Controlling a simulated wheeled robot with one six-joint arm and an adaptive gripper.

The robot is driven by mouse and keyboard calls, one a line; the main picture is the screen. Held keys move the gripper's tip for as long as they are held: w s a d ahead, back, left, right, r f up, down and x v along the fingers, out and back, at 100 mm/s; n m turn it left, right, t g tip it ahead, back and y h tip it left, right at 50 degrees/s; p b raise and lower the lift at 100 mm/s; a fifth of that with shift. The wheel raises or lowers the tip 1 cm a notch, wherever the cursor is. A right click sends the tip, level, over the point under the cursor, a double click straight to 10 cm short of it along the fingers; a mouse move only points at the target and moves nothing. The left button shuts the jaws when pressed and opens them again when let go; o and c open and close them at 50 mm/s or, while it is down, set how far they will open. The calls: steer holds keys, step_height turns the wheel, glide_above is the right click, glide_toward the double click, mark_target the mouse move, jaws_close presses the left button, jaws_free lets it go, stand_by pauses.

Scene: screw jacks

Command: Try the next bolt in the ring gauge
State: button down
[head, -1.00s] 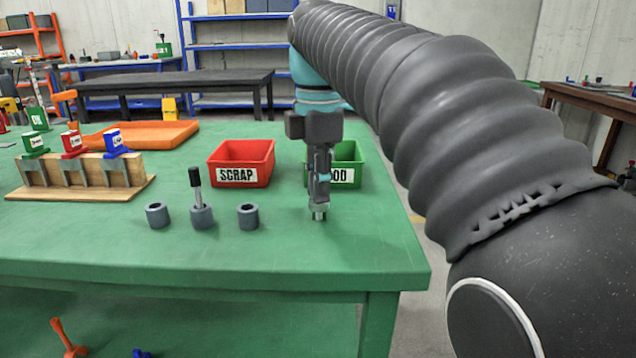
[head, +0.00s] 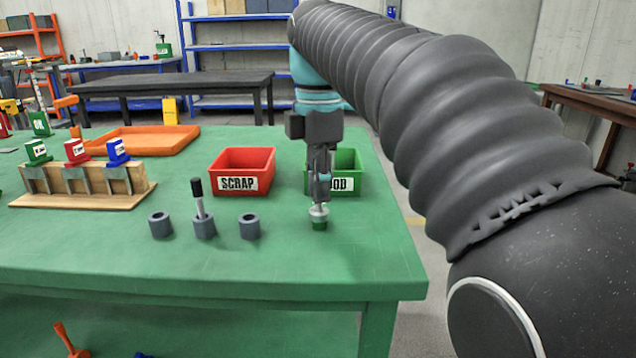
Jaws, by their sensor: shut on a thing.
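My gripper (head: 319,190) points straight down over the right part of the green table, in front of the green bin. It is shut on a small part (head: 319,222), pale grey on top and dark green below; I cannot tell if this is a bolt, or if it touches the table. Three grey rings stand in a row to its left: the left ring (head: 160,226), the middle ring (head: 204,230) and the right ring (head: 250,228). A pin with a black handle (head: 197,190) stands tilted in the middle ring. I cannot tell which is the ring gauge.
A red SCRAP bin (head: 240,160) and a green bin (head: 350,163), its label partly hidden by my gripper, stand behind. A wooden rack (head: 90,196) with green, red and blue labelled pieces and an orange tray (head: 150,140) are at left. The table front (head: 200,262) is clear.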

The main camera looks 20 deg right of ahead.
steer(key=shift+r+p, duration=0.85)
steer(key=shift+r, duration=1.4)
